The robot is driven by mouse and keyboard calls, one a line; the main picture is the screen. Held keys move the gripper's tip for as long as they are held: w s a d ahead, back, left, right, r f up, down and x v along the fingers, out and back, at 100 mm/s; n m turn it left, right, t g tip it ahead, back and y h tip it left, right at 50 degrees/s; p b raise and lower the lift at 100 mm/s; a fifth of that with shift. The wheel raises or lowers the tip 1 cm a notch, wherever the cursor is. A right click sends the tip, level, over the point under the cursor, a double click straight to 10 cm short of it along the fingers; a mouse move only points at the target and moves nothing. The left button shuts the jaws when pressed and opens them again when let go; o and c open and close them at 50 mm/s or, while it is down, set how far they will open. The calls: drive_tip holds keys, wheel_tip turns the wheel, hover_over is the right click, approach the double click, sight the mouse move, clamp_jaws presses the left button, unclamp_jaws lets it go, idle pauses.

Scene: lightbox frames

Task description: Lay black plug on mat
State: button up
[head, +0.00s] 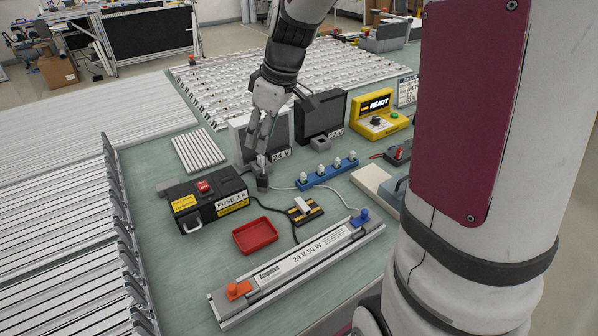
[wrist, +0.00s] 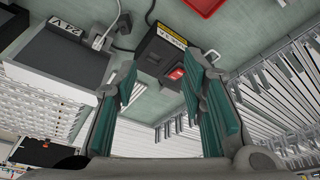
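My gripper (head: 262,155) points down just behind the fuse box (head: 208,200), close to the front of the 24 V box (head: 280,137). In the wrist view its two teal-padded fingers (wrist: 162,88) stand apart, with nothing between them. A small black block (head: 262,183), which looks like the black plug, is just below the fingertips; I cannot tell whether they touch it. A dark piece also shows in the wrist view (wrist: 123,27), beside a white plug. No separate mat is clearly identifiable; a pale ribbed pad (head: 198,151) lies left of my gripper.
A red tray (head: 255,236), a black-and-yellow socket (head: 304,210) and a long 24 V 50 W lamp unit (head: 300,265) lie in front. A blue strip (head: 328,172) and yellow READY box (head: 380,118) are to the right. Cords cross the green bench.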

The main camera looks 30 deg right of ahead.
drive_tip(key=s+a+r+m, duration=0.2)
drive_tip(key=s, duration=0.6)
drive_tip(key=s+a+r+m+t+h, duration=0.1)
drive_tip(key=s+a+r+m, duration=0.1)
drive_tip(key=s, duration=0.6)
drive_tip(key=s+a+r+m+t, duration=0.1)
drive_tip(key=s+a+r+m, duration=0.1)
drive_tip(key=s, duration=0.6)
wheel_tip(320, 180, up, 2)
drive_tip(key=shift+a+m+h, duration=0.15)
drive_tip(key=shift+m+h, duration=0.25)
drive_tip(key=shift+m, duration=0.1)
